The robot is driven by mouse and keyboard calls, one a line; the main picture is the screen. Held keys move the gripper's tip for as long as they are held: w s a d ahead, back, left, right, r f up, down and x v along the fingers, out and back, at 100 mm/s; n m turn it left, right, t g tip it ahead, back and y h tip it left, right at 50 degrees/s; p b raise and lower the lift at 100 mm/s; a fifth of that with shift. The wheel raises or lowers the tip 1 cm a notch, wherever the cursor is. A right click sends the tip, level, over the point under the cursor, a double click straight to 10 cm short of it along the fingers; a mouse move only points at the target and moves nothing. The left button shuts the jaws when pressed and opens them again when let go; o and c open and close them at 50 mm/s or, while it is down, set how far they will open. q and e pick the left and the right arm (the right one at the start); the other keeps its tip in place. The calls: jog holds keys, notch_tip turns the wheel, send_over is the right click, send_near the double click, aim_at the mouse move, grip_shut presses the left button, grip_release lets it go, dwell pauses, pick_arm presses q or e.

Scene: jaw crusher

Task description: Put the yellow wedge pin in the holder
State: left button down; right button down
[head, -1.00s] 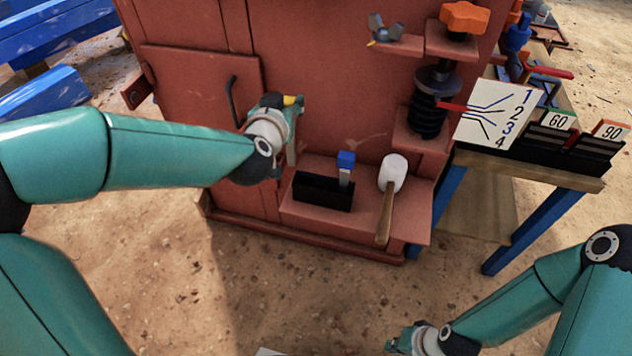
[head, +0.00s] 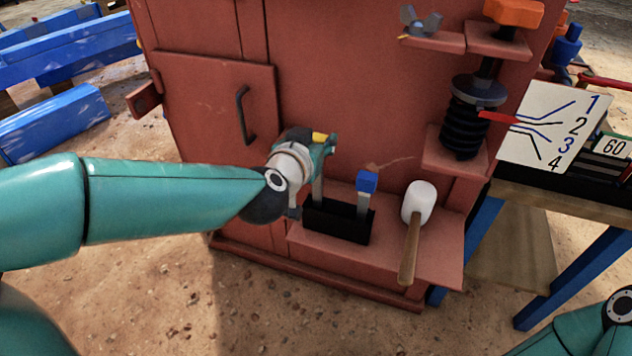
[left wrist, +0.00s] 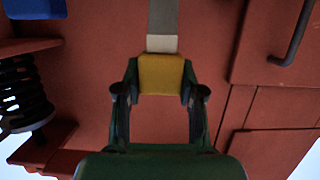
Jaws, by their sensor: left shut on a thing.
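My left gripper (head: 322,142) is shut on the yellow head of the yellow wedge pin (head: 319,137). The pin's grey shank hangs down, with its lower end at the left end of the black holder (head: 337,222). I cannot tell whether the tip is inside the holder or just above or behind it. A blue-headed pin (head: 367,183) stands upright in the holder's right part. In the left wrist view the yellow head (left wrist: 160,74) sits between both fingers, and the shank runs out of the top edge. My right gripper is outside the views.
A white-headed mallet (head: 418,203) lies on the red ledge (head: 440,255) right of the holder. A door handle (head: 245,115) is left of the gripper. A black spring (head: 463,125) and a numbered board (head: 545,125) are farther right.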

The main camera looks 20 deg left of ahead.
pick_arm(q)
notch_tip(320, 180, down, 6)
jog(key=b, duration=0.3)
jog(key=shift+f, duration=0.1)
jog(key=c, duration=0.7)
grip_release()
